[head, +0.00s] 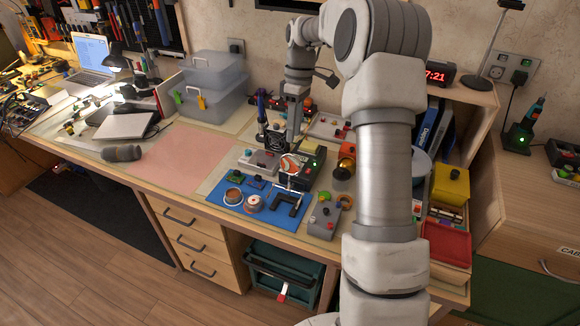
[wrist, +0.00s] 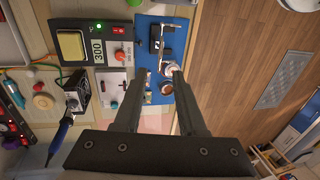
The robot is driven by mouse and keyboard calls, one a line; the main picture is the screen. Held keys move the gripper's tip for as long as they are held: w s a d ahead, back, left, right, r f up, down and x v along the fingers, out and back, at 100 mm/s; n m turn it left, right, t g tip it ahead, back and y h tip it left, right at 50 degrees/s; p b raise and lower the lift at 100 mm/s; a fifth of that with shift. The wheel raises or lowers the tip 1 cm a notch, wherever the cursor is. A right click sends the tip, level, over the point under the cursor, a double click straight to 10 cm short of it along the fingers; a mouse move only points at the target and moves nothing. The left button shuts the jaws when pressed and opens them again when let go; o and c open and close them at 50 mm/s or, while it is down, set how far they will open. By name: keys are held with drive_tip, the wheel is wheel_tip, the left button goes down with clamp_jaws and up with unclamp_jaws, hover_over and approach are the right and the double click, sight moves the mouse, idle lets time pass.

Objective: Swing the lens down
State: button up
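No lens is clear in the wrist view. Two small tins, one (head: 254,203) in the head view, stand on the mat.
A grey box (head: 324,219) stands right of the mat. The pink mat (head: 180,158) is clear.

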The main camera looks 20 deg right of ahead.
sight(290, 173)
drive_tip(key=f, duration=0.3)
drive_tip(key=s+a+f+b, duration=0.1)
drive_tip(key=f, duration=0.6)
drive_tip(key=shift+s+a+f, duration=0.3)
drive_tip(key=shift+f, duration=0.05)
clamp_jaws()
idle(0.8)
